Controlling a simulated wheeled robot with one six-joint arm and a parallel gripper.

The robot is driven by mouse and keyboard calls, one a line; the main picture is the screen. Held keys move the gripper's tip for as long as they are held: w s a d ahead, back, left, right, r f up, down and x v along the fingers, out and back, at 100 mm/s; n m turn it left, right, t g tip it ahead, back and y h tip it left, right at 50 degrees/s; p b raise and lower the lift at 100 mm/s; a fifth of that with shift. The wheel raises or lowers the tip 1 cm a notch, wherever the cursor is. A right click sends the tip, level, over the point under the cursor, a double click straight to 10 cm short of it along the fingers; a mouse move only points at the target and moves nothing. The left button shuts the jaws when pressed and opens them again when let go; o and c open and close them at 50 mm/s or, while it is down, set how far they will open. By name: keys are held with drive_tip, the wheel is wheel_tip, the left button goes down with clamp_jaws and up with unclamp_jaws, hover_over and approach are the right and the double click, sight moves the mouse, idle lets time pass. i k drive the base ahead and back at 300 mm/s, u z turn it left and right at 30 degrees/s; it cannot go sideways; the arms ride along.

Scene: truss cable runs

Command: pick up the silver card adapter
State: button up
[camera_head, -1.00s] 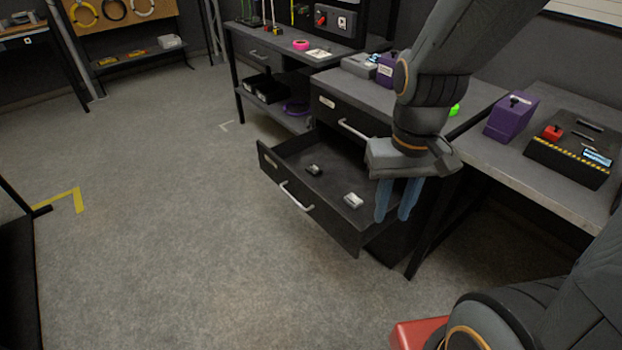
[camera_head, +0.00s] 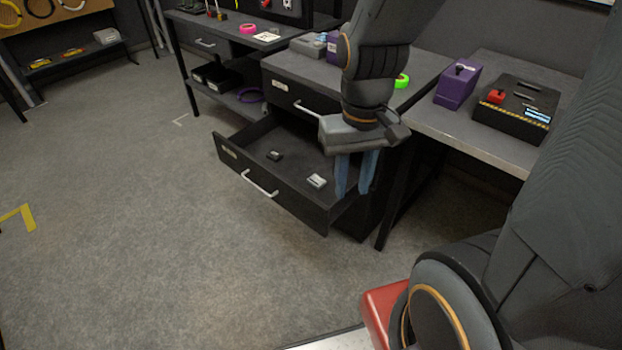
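A small silver item (camera_head: 316,181), which looks like the card adapter, lies in the open lower drawer (camera_head: 245,190) towards its right end. A small dark item (camera_head: 274,155) lies further back and left in the same drawer. My gripper (camera_head: 355,192) points down at the drawer's right end, to the right of the silver item in the picture. Its two blue fingers are apart with a gap between them, and nothing shows between them. The fingers are not touching the silver item. How high the tips are above the drawer floor is hard to tell.
The desk top (camera_head: 290,72) overhangs the drawer behind my arm. A closed upper drawer (camera_head: 300,103) with a handle sits above. A side table carries a purple box (camera_head: 458,86) and a black control box (camera_head: 514,110). The floor (camera_head: 120,230) in front and left is clear.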

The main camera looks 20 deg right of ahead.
sight(315, 180)
drive_tip(key=u, duration=2.6)
drive_tip(key=k, duration=1.1)
drive_tip(key=z, duration=1.5)
drive_tip(key=i, duration=0.5)
drive_tip(key=z, duration=0.05)
